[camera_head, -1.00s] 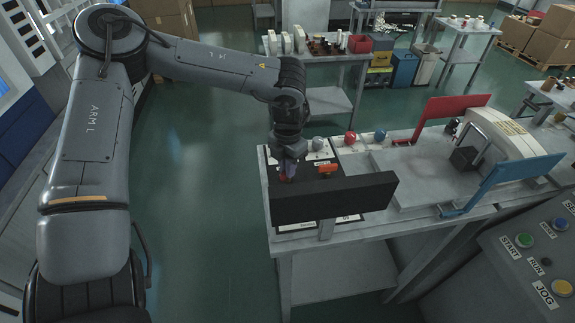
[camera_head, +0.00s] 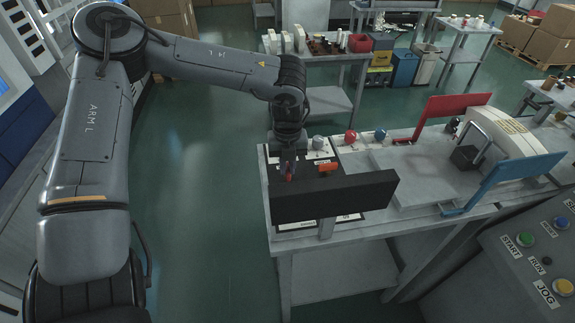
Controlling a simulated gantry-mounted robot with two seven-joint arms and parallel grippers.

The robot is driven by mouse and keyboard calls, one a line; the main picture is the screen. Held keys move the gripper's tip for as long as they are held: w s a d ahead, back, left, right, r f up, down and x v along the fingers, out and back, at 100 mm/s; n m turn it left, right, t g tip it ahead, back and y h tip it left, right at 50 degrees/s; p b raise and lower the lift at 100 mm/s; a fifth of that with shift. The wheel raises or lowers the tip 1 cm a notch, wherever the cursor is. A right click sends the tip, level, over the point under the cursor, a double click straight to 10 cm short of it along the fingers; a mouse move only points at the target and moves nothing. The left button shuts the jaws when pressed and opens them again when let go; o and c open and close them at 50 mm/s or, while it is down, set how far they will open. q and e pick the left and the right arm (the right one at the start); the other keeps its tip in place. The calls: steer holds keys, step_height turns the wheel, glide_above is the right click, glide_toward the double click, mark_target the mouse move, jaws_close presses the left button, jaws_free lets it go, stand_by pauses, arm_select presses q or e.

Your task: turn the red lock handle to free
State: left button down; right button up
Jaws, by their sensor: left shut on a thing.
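The red lock handle (camera_head: 289,174) shows as a small red piece between the fingers of my left gripper (camera_head: 288,168). The gripper points down and is shut on it, over the left part of the dark panel (camera_head: 308,184) on the grey bench. The fingers hide most of the handle, and its exact angle is hard to read. A separate orange handle (camera_head: 328,168) stands just to the right, apart from the gripper. My right gripper is out of view.
A black upright plate (camera_head: 335,196) stands in front of the panel and hides part of it. Grey, red and blue knobs line the bench's back edge. A red plate (camera_head: 455,108) and a blue plate (camera_head: 508,178) flank the machine at right.

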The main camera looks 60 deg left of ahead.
mark_target(288, 169)
arm_select(q)
steer(key=shift+n, duration=0.5)
steer(key=c, duration=1.1)
jaws_free()
steer(key=shift+c, duration=0.2)
steer(key=shift+r, duration=0.15)
steer(key=shift+r, duration=0.3)
step_height(288, 169, up, 10)
steer(key=p, duration=0.2)
